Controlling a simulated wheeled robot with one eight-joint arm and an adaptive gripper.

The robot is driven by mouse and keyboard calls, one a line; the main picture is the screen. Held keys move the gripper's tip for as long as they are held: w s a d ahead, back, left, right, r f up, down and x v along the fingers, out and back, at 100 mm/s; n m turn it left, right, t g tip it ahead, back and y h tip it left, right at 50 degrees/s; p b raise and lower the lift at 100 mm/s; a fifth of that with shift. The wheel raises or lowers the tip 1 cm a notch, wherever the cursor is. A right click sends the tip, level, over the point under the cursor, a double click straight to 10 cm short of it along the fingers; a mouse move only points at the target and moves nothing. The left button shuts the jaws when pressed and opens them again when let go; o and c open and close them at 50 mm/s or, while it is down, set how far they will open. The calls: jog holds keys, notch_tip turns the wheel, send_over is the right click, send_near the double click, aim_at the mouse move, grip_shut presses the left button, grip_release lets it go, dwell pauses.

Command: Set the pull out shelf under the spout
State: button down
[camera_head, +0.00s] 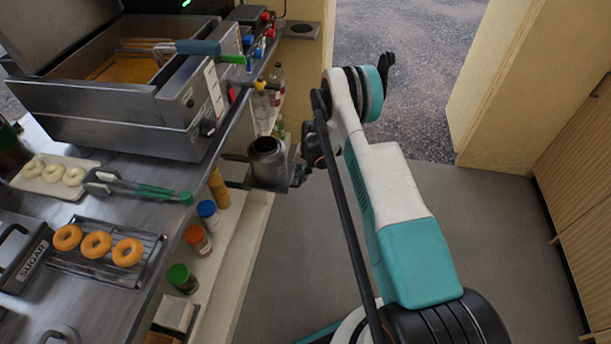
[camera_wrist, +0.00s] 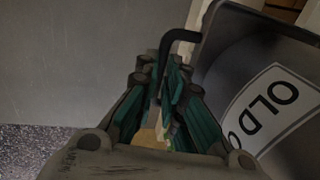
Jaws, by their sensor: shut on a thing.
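A dark metal can (camera_head: 267,163) with an open round top stands upright beside the counter in the head view. In the wrist view the can (camera_wrist: 225,75) carries a white label reading "OLD O", the rest cut off. My gripper (camera_wrist: 165,95) is shut on the can's black bent handle (camera_wrist: 176,38); in the head view the gripper (camera_head: 298,168) is at the can's right side. A dark flat shelf (camera_head: 236,172) juts from the counter at the can's left; whether the can rests on it I cannot tell. A yellow-ended valve (camera_head: 261,86) is on the fryer's front; its spout is not clear.
The fryer (camera_head: 110,105) stands on the metal counter (camera_head: 100,200). Several capped bottles (camera_head: 208,214) line a lower ledge near the can. Tongs (camera_head: 135,188) and a rack of doughnuts (camera_head: 100,250) lie on the counter. The grey floor at right is clear.

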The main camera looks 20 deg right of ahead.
jog(key=c, duration=1.7)
grip_release()
jog(key=r, duration=0.4)
jog(key=d+r, duration=0.1)
jog(key=r, duration=0.3)
jog(key=s+d+r, duration=0.1)
jog(key=r, duration=0.2)
jog(key=shift+s+r, duration=0.1)
jog(key=shift+r, duration=0.3)
jog(key=shift+a+r, duration=0.1)
jog(key=s+a+r+n+t, duration=0.1)
jog(key=s+a+r, duration=0.15)
jog(key=r, duration=0.75)
jog(key=s+a+r+n+t+h, duration=0.15)
jog(key=s+r, duration=0.25)
jog(key=r, duration=0.7)
jog(key=s+a+r+n+y, duration=0.1)
jog(key=s+a+r, duration=0.2)
jog(key=r, duration=0.7)
jog(key=s+a+r+n+t, duration=0.15)
jog(key=s+a+r, duration=0.25)
jog(key=s+r, duration=0.6)
jog(key=s, duration=0.5)
jog(key=s+a+f+n+t, duration=0.1)
jog(key=s, duration=0.4)
jog(key=s+f+n+t+h, duration=0.1)
jog(key=s, duration=0.4)
jog(key=shift+s+a, duration=0.3)
jog(key=shift+a, duration=0.1)
